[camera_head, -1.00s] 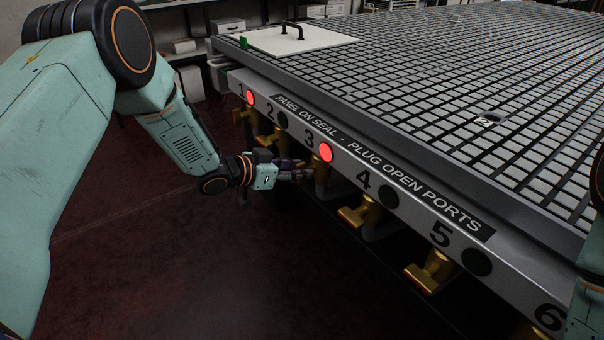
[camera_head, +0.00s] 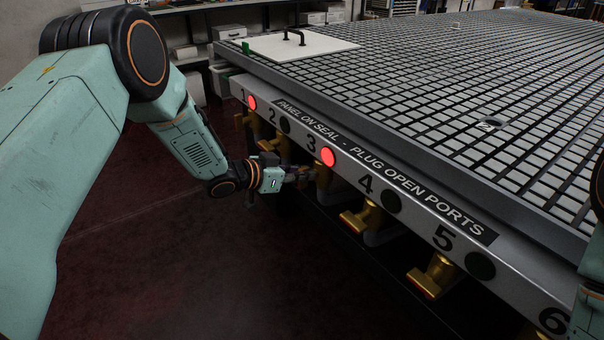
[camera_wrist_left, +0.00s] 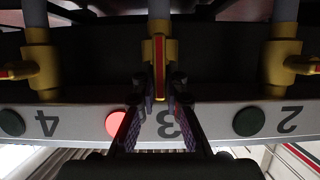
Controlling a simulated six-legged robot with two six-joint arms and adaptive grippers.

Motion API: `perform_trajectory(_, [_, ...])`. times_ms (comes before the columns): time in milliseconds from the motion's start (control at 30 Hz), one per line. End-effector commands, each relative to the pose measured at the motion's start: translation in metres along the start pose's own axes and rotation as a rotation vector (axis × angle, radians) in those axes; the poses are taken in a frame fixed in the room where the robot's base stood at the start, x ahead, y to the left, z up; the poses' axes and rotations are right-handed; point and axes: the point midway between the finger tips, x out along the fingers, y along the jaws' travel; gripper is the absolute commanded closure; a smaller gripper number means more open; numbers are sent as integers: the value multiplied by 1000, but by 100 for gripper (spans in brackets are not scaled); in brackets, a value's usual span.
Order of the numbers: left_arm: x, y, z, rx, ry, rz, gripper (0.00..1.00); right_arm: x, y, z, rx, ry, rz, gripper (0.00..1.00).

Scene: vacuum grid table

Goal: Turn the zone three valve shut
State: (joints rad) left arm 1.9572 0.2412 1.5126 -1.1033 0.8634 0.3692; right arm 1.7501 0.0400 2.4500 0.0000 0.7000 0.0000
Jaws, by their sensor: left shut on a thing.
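The zone three valve (camera_head: 323,178) is a brass valve under the table's front rail, below the number 3 and its lit red lamp (camera_head: 328,157). In the left wrist view, which is upside down, its handle (camera_wrist_left: 159,62) with a red stripe points toward the camera. My left gripper (camera_head: 304,174) reaches it from the left in the head view. In the wrist view its two dark fingers (camera_wrist_left: 159,88) stand on either side of the handle's end, shut on it. The exact contact is dark and partly hidden. My right gripper is out of view.
Neighbouring brass valves two (camera_wrist_left: 283,65) and four (camera_wrist_left: 40,65) flank it, their handles turned sideways. Valve five (camera_head: 436,275) is further right. Lamp one (camera_head: 252,102) is lit red; lamps two, four and five are dark. The floor before the table is clear.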

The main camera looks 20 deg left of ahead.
Motion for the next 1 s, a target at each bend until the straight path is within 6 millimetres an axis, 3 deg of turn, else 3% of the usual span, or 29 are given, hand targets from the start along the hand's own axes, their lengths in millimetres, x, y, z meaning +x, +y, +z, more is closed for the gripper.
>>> perform_trajectory(467, [0,2,0,67,-2,-27,100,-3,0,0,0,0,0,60])
perform_trajectory(1000, [1,10,3,493,-3,-203,100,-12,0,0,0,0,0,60])
